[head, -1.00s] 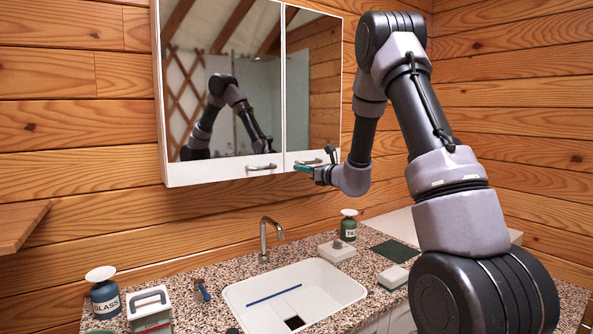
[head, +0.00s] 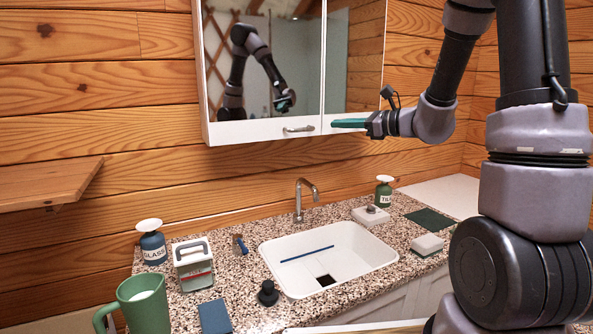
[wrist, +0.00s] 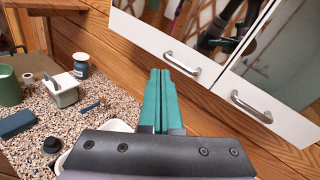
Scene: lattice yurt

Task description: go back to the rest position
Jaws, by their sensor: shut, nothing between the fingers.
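My gripper (head: 350,123) is in front of the lower edge of the mirrored cabinet (head: 260,131) in the head view, its teal fingers pointing left. In the wrist view the gripper (wrist: 160,82) shows its two teal fingers pressed together with nothing between them. The cabinet's left handle (wrist: 182,63) and right handle (wrist: 252,107) are ahead and to the right of the fingers there, apart from them. Both cabinet doors look shut. In the head view the fingers cover the right handle.
Below is a speckled counter (head: 225,263) with a white sink (head: 345,262) and a tap (head: 300,200). A green mug (head: 145,308), a GLASS bottle (head: 152,245), a white caddy (head: 192,264) and a second bottle (head: 383,192) stand on it. A wooden shelf (head: 50,182) is at left.

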